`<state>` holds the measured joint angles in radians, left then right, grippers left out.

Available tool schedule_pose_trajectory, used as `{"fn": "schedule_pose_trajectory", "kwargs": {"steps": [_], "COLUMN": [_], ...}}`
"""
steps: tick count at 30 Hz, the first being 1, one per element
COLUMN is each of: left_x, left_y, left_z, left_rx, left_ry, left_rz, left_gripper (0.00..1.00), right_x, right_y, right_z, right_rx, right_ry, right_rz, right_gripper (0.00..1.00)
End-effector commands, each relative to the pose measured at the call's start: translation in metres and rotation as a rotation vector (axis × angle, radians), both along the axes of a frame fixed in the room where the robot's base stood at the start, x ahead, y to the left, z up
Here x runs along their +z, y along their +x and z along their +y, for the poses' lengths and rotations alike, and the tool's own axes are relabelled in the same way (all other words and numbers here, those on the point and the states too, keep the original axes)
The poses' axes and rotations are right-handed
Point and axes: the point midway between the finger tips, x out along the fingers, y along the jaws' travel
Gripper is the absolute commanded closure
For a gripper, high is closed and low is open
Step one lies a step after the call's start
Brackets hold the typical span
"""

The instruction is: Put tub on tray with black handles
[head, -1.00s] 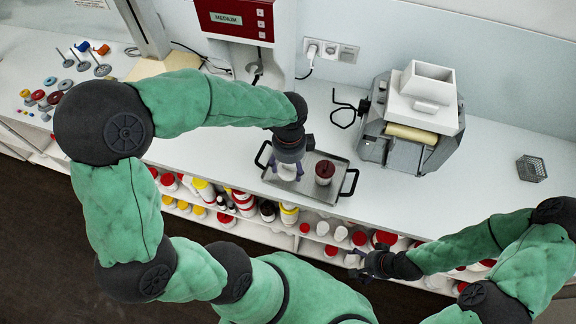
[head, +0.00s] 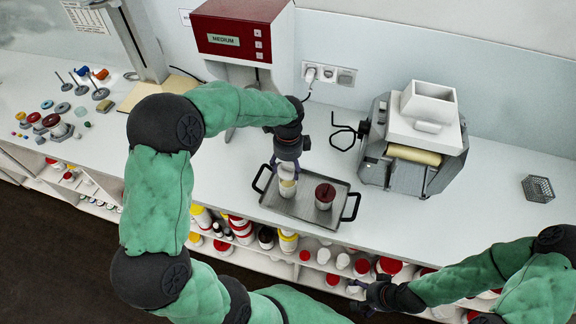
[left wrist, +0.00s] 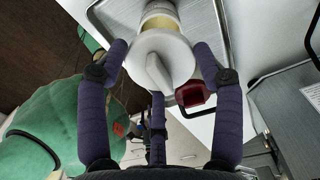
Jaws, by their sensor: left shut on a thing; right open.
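A white tub with a yellowish band (head: 288,187) is in my left gripper (head: 287,172), over the left part of the metal tray with black handles (head: 306,216). I cannot tell whether its base touches the tray. In the left wrist view the tub (left wrist: 161,58) sits between the purple fingers (left wrist: 160,85), its white knobbed end towards the camera. A tub with a dark red lid (head: 324,196) stands upright on the tray's right part; its red lid also shows in the left wrist view (left wrist: 196,93). My right gripper (head: 366,300) is open and empty in front of the counter.
A grey machine with a white hopper (head: 420,130) stands right of the tray. A red and white device (head: 240,42) stands behind it. A wire basket (head: 538,189) is at the right. Shelves below hold several jars.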

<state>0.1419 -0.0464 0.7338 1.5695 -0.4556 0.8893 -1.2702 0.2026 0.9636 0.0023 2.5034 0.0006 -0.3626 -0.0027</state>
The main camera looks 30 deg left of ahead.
Motion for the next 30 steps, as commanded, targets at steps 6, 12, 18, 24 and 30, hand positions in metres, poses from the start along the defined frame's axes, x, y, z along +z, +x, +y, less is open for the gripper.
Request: {"fn": "schedule_pose_trajectory", "kwargs": {"steps": [6,12,18,24,30], "left_x": [-0.023,-0.038,-0.046,-0.046,-0.046], "left_y": [0.000,0.000,0.000,0.000,0.000], "left_z": [0.000,0.000,0.000,0.000,0.000], "left_rx": [0.000,0.000,0.000,0.000,0.000], "left_ry": [0.000,0.001,0.001,0.000,0.000], "left_rz": [0.000,0.001,0.001,0.000,0.000], "left_gripper": [0.47,0.47,0.47,0.47,0.47], "right_x": [-0.019,-0.028,-0.032,-0.032,-0.032], "right_y": [0.000,0.000,0.000,0.000,0.000], "right_z": [0.000,0.000,0.000,0.000,0.000], "right_rx": [0.000,0.000,0.000,0.000,0.000], "right_ry": [0.000,0.000,0.000,0.000,0.000], "right_rz": [0.000,0.000,0.000,0.000,0.000], "right_gripper": [0.12,0.12,0.12,0.12,0.12]}}
